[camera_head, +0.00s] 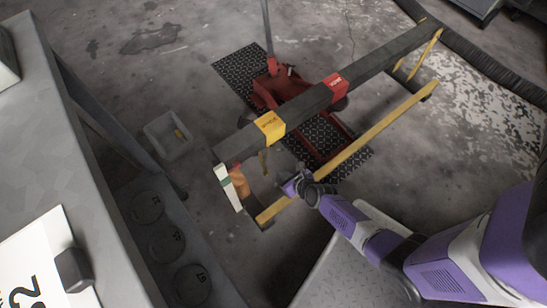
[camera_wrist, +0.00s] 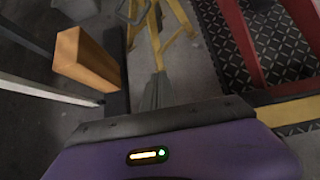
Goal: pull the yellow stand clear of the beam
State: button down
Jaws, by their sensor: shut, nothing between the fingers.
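The yellow stand shows in the head view only as a narrow yellow piece (camera_head: 263,162) below the beam's near part; the beam hides most of it. In the wrist view its splayed yellow legs (camera_wrist: 181,17) stand at the top, beyond my fingers, with its upper part out of frame. The dark beam (camera_head: 300,105) runs from centre left to upper right, with a yellow band and a red band on it. My gripper (camera_head: 291,187) is low beside the yellow rail, to the right of the stand. In the wrist view its grey fingers (camera_wrist: 156,90) are together and empty, pointing toward the stand.
A yellow rail (camera_head: 375,137) runs low alongside the beam. A red jack (camera_head: 270,91) stands beneath the beam by dark tread mats (camera_head: 240,70). An orange block (camera_wrist: 85,60) is left of my fingers. A grey bin (camera_head: 166,136) and bench (camera_head: 75,165) are left.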

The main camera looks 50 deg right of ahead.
aim_at(263, 160)
jog(key=b+x, duration=0.3)
jog(key=x, duration=0.1)
jog(key=b+x, duration=0.3)
jog(key=x, duration=0.1)
jog(key=w+r+b+x, duration=0.1)
jog(key=b+x, duration=0.3)
jog(key=shift+r, duration=0.1)
jog(key=shift+w+d+r+b, duration=0.1)
jog(key=shift+w+d+b, duration=0.25)
jog(key=shift+w, duration=0.45)
jog(key=shift+r, duration=0.1)
